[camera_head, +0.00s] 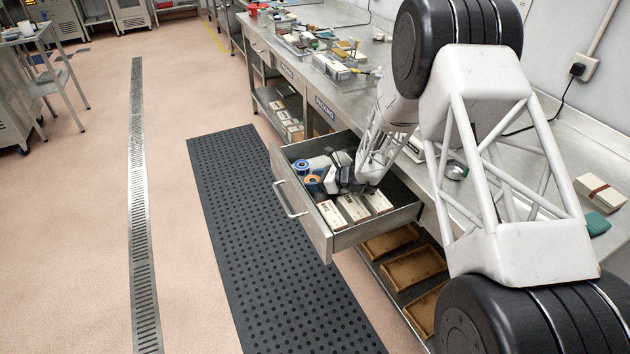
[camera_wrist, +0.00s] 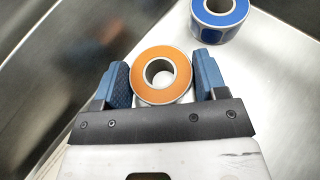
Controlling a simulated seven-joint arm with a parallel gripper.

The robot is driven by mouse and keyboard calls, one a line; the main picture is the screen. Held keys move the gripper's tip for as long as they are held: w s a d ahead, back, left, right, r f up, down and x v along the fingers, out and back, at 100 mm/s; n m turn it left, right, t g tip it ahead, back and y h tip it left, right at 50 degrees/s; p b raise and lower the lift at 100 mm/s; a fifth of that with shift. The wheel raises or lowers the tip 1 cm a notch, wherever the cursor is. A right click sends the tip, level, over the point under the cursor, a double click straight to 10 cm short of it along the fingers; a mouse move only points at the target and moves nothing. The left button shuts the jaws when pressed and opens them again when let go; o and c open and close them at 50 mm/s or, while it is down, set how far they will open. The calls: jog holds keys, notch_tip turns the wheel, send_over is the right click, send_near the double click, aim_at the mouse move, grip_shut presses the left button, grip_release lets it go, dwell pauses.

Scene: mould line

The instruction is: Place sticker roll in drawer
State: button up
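An orange sticker roll (camera_wrist: 161,75) sits between the two blue-padded fingers of my gripper (camera_wrist: 162,82) in the wrist view. The left finger appears to touch or nearly touch it. A narrow gap seems to show at the right finger, so I cannot tell whether it is gripped. In the head view the orange roll (camera_head: 312,184) is at the left of the open drawer (camera_head: 330,243), beside my gripper (camera_head: 326,182). A blue roll (camera_head: 301,166) lies just behind it and also shows in the wrist view (camera_wrist: 220,12).
White boxes (camera_head: 353,208) stand in the front of the drawer. Wooden trays (camera_head: 413,267) lie on the shelf below. The steel bench (camera_head: 460,190) is at the right of the drawer, with a small metal dish (camera_head: 456,171) on it. A black mat (camera_head: 250,220) covers the floor to the left.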

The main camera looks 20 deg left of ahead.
aim_at(309, 180)
jog(key=o, duration=0.3)
jog(key=shift+r, duration=0.15)
jog(key=shift+d+r, duration=0.25)
jog(key=shift+d, duration=0.2)
jog(key=shift+v, duration=1)
notch_tip(309, 180, up, 5)
jog(key=shift+r, duration=1)
